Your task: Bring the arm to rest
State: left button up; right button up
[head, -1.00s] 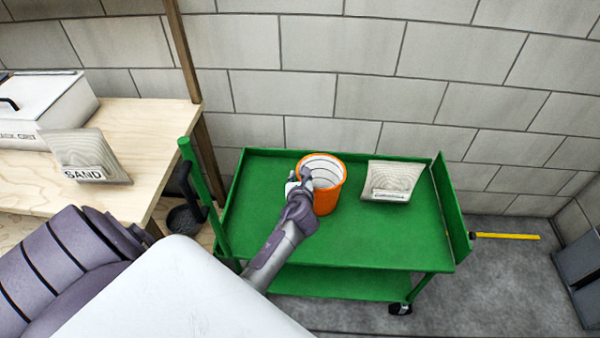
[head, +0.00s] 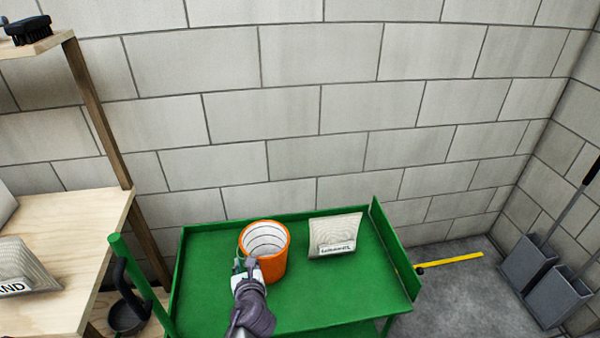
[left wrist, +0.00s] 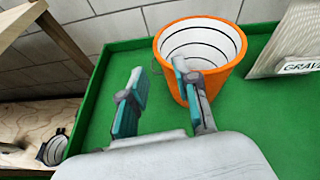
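My left gripper (head: 243,268) is over the green cart, at the near left side of an orange bucket (head: 271,266). In the left wrist view the two fingers (left wrist: 157,77) are spread with nothing between them. The right-hand finger overlaps the bucket (left wrist: 212,78) in that view; I cannot tell whether it touches. The bucket stands upright on the cart, with a white ringed inside. My right gripper is in neither view.
The green cart (head: 330,292) also bears a pale gravel bag (head: 335,235). A wooden bench (head: 85,230) with a sand bag (head: 25,265) stands at left. A block wall is behind. Two grey dustpan-like tools (head: 540,275) and a yellow strip (head: 450,263) are at right.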

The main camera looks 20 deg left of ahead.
pick_arm(q)
jog(key=s+d+r+n+g+h, duration=0.1)
jog(key=s+d+n+g+h, duration=0.4)
jog(key=s+n, duration=0.75)
jog(key=s+d+r+n+g+h, duration=0.15)
jog(key=s+d+n+h, duration=0.25)
jog(key=s+d+n, duration=0.6)
notch_tip(320, 180, down, 24)
jog(key=s+a+n+g+p, duration=0.2)
jog(key=n, duration=0.1)
jog(key=s+a+f+g+p, duration=0.1)
jog(key=s+a+f, duration=0.2)
jog(key=s+f, duration=1.2)
jog(key=shift+s+y+p, duration=0.3)
jog(key=shift+s+y, duration=0.1)
jog(key=shift+s, duration=0.7)
